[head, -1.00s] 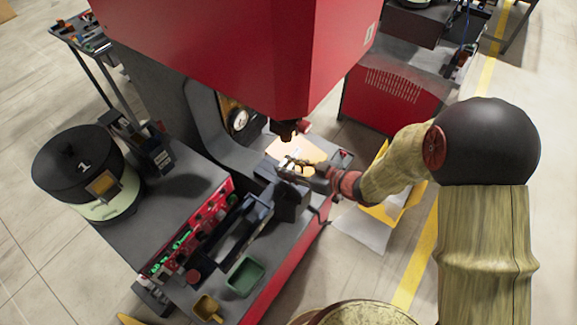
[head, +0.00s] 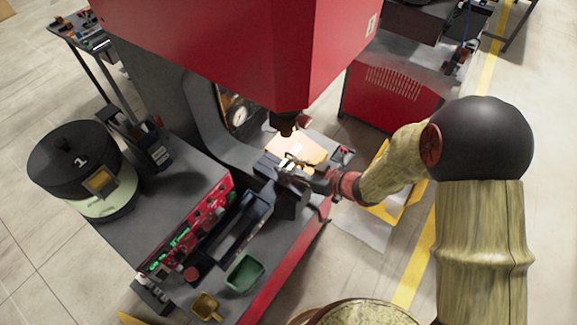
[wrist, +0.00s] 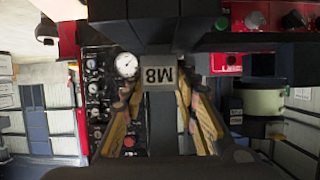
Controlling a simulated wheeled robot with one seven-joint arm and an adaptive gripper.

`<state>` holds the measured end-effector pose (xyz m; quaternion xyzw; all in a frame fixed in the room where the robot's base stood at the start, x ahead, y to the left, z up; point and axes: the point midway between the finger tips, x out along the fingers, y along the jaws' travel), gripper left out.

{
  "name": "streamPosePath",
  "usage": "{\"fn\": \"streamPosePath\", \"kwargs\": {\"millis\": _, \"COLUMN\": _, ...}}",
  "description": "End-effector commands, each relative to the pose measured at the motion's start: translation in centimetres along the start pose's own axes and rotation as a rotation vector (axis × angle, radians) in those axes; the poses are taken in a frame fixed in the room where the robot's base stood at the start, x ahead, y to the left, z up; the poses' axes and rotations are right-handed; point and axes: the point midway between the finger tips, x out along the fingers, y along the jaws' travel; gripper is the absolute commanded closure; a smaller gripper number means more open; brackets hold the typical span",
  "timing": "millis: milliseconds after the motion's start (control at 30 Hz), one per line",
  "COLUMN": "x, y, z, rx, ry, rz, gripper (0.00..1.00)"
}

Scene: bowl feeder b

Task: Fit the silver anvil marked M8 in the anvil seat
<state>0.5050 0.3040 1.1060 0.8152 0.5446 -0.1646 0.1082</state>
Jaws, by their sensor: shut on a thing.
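My gripper (head: 288,164) is in the lit work area under the red press head (head: 235,45). In the wrist view its two fingers (wrist: 159,92) are shut on the silver anvil (wrist: 159,77), one on each side. The anvil's face shows the marking M8 upside down. Dark machine parts (wrist: 152,22) lie just beyond the anvil in that view; I cannot tell whether the anvil touches them. In the head view the anvil is too small to make out clearly at the fingertips. I cannot make out the anvil seat surely in either view.
The dark ram tip (head: 287,122) hangs close above my gripper. A round feeder marked 1 (head: 78,160) stands at left. A red control panel (head: 187,228), a green bin (head: 244,273) and a yellow bin (head: 205,306) are along the bench front. A gauge (head: 237,115) is behind.

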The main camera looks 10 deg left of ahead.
Motion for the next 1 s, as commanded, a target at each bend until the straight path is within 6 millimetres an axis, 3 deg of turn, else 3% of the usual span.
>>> {"fn": "streamPosePath", "kwargs": {"millis": 433, "x": 0.41, "y": 0.04, "z": 0.88, "rx": -0.002, "ry": 0.002, "rz": 0.0, "gripper": 1.0}}
{"fn": "streamPosePath", "kwargs": {"millis": 467, "x": 0.39, "y": 0.04, "z": 0.83, "rx": -0.002, "ry": 0.002, "rz": 0.0, "gripper": 0.69}}
{"fn": "streamPosePath", "kwargs": {"millis": 800, "x": 0.37, "y": 0.02, "z": 0.85, "rx": -0.001, "ry": 0.001, "rz": 0.0, "gripper": 0.5}}
{"fn": "streamPosePath", "kwargs": {"millis": 1000, "x": 0.37, "y": 0.01, "z": 0.87, "rx": 0.0, "ry": 0.0, "rz": 0.0, "gripper": 0.49}}
